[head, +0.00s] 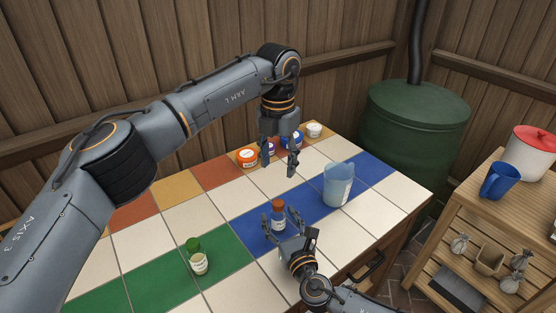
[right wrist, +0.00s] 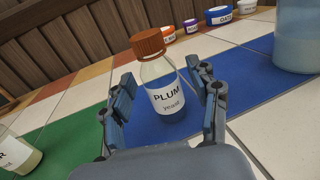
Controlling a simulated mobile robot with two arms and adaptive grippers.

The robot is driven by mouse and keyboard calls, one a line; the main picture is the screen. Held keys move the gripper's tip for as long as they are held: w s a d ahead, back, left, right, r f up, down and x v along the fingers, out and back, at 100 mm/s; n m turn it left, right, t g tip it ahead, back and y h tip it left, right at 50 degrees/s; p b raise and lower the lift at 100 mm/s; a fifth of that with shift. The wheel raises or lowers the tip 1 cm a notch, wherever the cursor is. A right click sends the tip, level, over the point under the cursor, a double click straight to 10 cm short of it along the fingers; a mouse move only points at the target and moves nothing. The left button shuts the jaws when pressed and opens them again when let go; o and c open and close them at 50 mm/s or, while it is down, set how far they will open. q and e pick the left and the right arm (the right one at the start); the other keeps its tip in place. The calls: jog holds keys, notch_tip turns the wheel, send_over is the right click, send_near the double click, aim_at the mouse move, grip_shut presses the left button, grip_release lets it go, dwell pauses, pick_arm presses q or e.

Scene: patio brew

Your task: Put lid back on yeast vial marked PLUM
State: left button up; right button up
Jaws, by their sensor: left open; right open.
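The PLUM yeast vial (right wrist: 163,92) stands upright on blue tiles, clear with a white label. A brown-orange lid (right wrist: 148,43) sits on its mouth; I cannot tell whether it is screwed down. The vial (head: 278,221) and lid (head: 278,204) also show in the head view. My right gripper (head: 284,219) is open, with its fingers on either side of the vial and gaps visible in the right wrist view (right wrist: 168,95). My left gripper (head: 279,169) is open and empty, pointing down above the table, behind the vial in the picture.
A blue jug (head: 338,186) stands right of the vial. A second vial (head: 199,264) with green at its top stands on green tiles at left. Orange (head: 247,158), purple (head: 268,148), blue (head: 291,139) and white (head: 314,130) tubs line the back. White tiles in front are clear.

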jog(key=v, duration=1)
jog(key=shift+s+d, duration=0.15)
jog(key=shift+s, duration=0.25)
